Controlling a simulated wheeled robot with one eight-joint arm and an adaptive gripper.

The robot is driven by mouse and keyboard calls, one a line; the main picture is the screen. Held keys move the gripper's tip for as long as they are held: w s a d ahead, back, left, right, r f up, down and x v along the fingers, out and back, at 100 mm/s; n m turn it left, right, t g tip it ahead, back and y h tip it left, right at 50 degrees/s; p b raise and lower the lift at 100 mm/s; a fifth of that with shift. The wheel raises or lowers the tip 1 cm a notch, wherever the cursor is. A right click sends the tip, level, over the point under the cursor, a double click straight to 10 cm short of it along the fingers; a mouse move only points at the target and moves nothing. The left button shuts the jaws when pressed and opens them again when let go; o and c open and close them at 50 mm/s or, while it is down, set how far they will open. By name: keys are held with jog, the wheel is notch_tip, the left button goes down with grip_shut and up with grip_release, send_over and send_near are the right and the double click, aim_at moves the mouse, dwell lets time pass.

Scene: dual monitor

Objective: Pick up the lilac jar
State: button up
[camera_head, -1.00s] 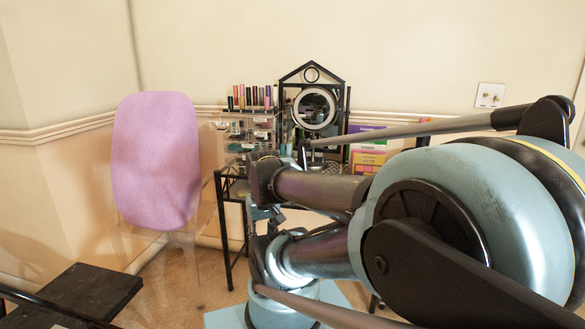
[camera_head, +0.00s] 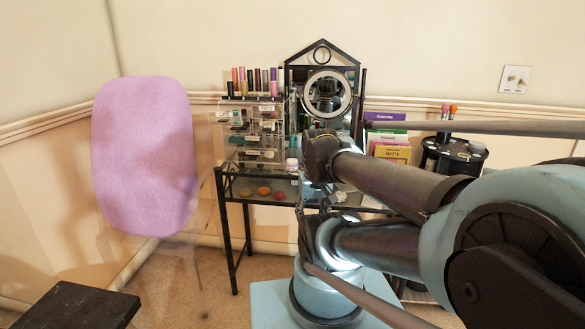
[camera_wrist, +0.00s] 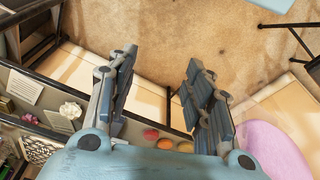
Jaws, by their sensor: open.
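A small pale jar with a pinkish-lilac top (camera_head: 292,165) stands at the front of the vanity table, just left of my arm in the head view. It looks like the lilac jar, but it is too small to be sure. I cannot make it out in the wrist view. My gripper (camera_wrist: 160,92) is open and empty in the wrist view, its fingers wide apart and pointing at the carpet beyond the table edge. In the head view my arm hides part of the table.
Colored boxes (camera_head: 391,152) are at right. A lilac chair (camera_head: 145,155) stands left.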

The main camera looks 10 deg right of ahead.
jog(key=shift+o, duration=0.6)
jog(key=w+r, duration=0.6)
jog(key=r, duration=0.2)
jog(key=shift+w+g, duration=0.25)
jog(key=shift+g, duration=0.05)
jog(key=w+r+g, duration=0.1)
jog(key=w+r, duration=0.4)
jog(key=w, duration=0.5)
jog(key=w+r, duration=0.6)
jog(key=w, duration=0.3)
send_over(292, 160)
jog(key=shift+m+g, duration=0.3)
jog(key=f, duration=1)
jog(key=shift+w+a+f, duration=0.25)
jog(key=shift+a+f, duration=0.05)
jog(key=shift+f, duration=0.1)
jog(key=shift+s+d+f, duration=0.1)
jog(key=shift+d+f, duration=0.1)
jog(key=shift+f, duration=1.2)
jog(key=shift+s+d+f, duration=0.1)
jog(key=shift+d+f, duration=0.05)
jog(key=shift+f, duration=1.25)
jog(key=c, duration=1.1)
